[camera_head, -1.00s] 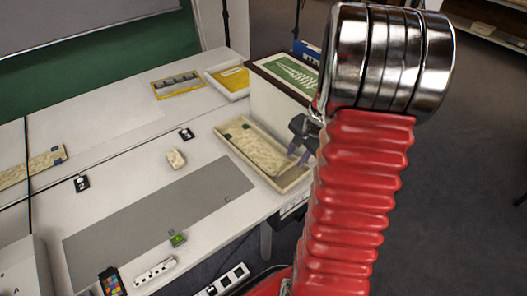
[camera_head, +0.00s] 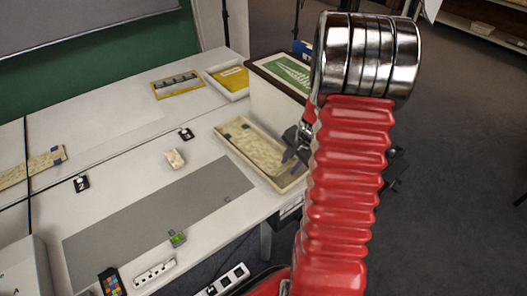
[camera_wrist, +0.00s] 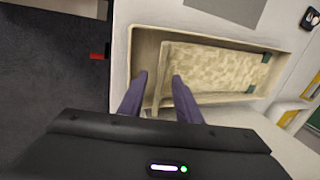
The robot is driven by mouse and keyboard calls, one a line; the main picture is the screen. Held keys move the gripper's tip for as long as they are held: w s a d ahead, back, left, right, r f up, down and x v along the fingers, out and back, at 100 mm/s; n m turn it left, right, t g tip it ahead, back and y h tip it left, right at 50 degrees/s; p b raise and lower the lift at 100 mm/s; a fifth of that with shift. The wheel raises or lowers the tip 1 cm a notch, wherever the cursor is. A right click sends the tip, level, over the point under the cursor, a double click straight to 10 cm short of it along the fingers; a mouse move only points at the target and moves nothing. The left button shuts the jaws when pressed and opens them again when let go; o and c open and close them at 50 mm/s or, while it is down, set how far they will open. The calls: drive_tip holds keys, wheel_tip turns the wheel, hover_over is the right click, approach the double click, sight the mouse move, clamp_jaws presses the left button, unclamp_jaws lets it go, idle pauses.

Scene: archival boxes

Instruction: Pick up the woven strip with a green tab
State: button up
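A pale, mottled woven strip (camera_wrist: 215,68) lies in a shallow cream tray (camera_wrist: 142,42). Dark green tabs show at its far end in the wrist view, right of my gripper. In the head view the strip (camera_head: 250,148) lies in the tray near the table's right edge, and my arm partly hides the tray's near end. My gripper (camera_wrist: 158,76) is open and empty at the strip's near end. Its left finger is by the tray's end wall, and its right finger overlaps the strip's end. I cannot tell whether the fingers touch anything.
A tall pale box with a green fern print (camera_head: 290,74) stands right behind the tray. Another strip (camera_head: 34,166) lies far left. A small pale piece (camera_head: 175,158) and numbered black markers (camera_head: 81,183) lie on the table. The grey mat (camera_head: 150,215) is mostly bare.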

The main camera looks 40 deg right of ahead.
drive_tip(key=shift+w+f, duration=0.1)
drive_tip(key=shift+f, duration=0.15)
drive_tip(key=shift+c, duration=0.3)
clamp_jaws()
idle(0.5)
